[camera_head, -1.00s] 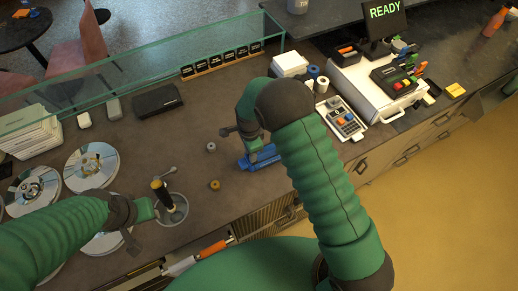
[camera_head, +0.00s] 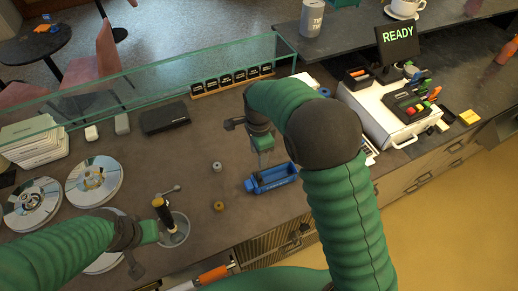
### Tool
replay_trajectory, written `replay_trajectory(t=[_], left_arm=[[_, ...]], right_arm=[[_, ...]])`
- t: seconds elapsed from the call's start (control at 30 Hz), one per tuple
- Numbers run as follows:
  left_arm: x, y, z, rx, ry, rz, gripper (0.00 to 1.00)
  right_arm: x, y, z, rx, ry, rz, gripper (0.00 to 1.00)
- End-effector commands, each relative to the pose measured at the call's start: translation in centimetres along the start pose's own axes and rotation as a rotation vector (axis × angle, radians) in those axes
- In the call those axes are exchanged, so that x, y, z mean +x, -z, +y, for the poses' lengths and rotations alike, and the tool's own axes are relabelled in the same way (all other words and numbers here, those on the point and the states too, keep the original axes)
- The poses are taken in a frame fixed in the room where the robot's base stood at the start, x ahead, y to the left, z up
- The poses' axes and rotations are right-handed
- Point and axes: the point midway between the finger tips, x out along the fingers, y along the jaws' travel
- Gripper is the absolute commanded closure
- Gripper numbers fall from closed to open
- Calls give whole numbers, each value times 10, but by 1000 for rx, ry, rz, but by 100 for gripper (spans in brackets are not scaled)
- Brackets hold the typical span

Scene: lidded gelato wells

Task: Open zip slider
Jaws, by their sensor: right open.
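A long blue object (camera_head: 272,179), pouch-like or case-like, lies on the dark counter; I cannot make out a zip slider on it. My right gripper (camera_head: 263,158) is open, pointing down just above and behind the blue object's middle, apart from it and empty. My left gripper (camera_head: 150,236) is at the lower left beside a round metal cup (camera_head: 180,232) with a black-and-gold handled tool (camera_head: 163,212) standing in it. Whether its jaws are open or shut is unclear.
Two small rings, one grey (camera_head: 217,167) and one brown (camera_head: 219,206), lie left of the blue object. Round lidded wells (camera_head: 94,181) are at the left. A glass guard (camera_head: 150,90) runs along the back. A white cash register (camera_head: 395,115) stands at the right.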

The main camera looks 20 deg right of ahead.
Motion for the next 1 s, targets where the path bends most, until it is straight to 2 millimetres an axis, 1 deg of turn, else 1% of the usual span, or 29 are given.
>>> replay_trajectory(t=[0.03, 0.1, 0.23, 0.37, 0.73, 0.8, 0.87, 0.97, 1.0], left_arm=[[7, -2, 0, 0, 0, 0, 64], [10, -2, 0, 0, 0, 0, 64], [12, -3, 0, 0, 0, 0, 64], [12, -3, 0, 0, 0, 0, 64], [12, -3, 0, 0, 0, 0, 64], [17, -4, 0, 0, 0, 0, 64], [29, -7, 0, 0, 0, 1, 64], [61, -14, 0, 0, 0, 0, 64], [75, -18, 0, 0, 0, 0, 64]], right_arm=[[-10, 0, -2, 0, 6, -1, 51], [-26, 1, -2, 1, 5, 0, 51], [-45, 1, -2, 1, 1, 0, 51], [-51, 1, -1, 1, -2, 0, 51], [-51, 2, -1, 0, -2, 0, 51], [-44, 4, 3, -29, 2, -2, 51], [-29, 8, 13, -111, 14, -4, 51], [12, 19, 47, -387, 59, 3, 51], [30, 23, 65, -532, 84, 15, 51]])
